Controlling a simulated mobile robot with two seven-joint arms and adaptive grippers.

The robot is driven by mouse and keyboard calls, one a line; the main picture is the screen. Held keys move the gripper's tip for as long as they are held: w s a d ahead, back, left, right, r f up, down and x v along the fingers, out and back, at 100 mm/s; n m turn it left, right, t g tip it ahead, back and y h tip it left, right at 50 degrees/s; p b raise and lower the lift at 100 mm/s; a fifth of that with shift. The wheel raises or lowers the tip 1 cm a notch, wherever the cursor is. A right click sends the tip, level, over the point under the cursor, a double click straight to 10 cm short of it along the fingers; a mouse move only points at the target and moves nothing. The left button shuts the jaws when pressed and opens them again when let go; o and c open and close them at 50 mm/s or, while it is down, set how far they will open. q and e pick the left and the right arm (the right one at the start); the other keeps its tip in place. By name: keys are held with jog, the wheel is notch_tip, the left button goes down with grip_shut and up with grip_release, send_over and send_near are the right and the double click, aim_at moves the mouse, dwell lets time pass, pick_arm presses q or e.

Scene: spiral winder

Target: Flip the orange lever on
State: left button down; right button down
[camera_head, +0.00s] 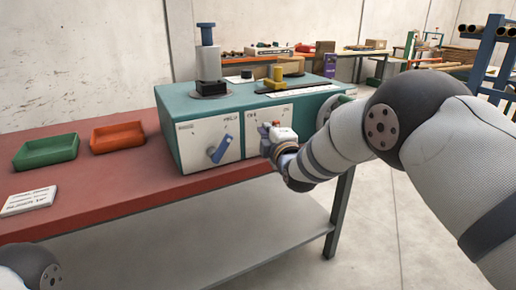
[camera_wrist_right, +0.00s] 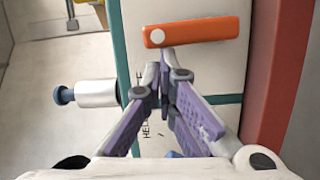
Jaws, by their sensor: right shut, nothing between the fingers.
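The orange lever (camera_wrist_right: 200,32) lies across the white front panel (camera_wrist_right: 190,70) of the teal machine in the right wrist view. A pale round dot is at its left end, and its other end points toward the red table edge. In the head view my right arm mostly hides it. My right gripper (camera_wrist_right: 166,68) is shut and empty, its tips close below the lever in that picture; contact cannot be told. In the head view the right gripper (camera_head: 270,148) is at the machine's front panel. My left gripper is out of view.
The teal machine (camera_head: 180,115) stands on the red table (camera_head: 105,185), with a blue lever (camera_head: 221,148) on its front left panel. Green (camera_head: 46,150) and orange (camera_head: 117,136) trays and a white label card (camera_head: 29,200) lie left. A white cylinder (camera_wrist_right: 95,94) sticks out beside the gripper.

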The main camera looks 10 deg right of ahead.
aim_at(277, 122)
jog(key=shift+w+d+r+m, duration=0.25)
jog(key=shift+d+r+m, duration=0.3)
jog(key=shift+m, duration=0.35)
jog(key=shift+w+d+m+g+p, duration=0.3)
jog(key=shift+d+m+g, duration=0.3)
jog(key=shift+m, duration=0.4)
jog(key=shift+d+m+y, duration=0.25)
jog(key=shift+m+y, duration=0.05)
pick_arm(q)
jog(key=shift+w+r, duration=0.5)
pick_arm(e)
jog(key=shift+w+d, duration=0.1)
jog(key=shift+d, duration=0.25)
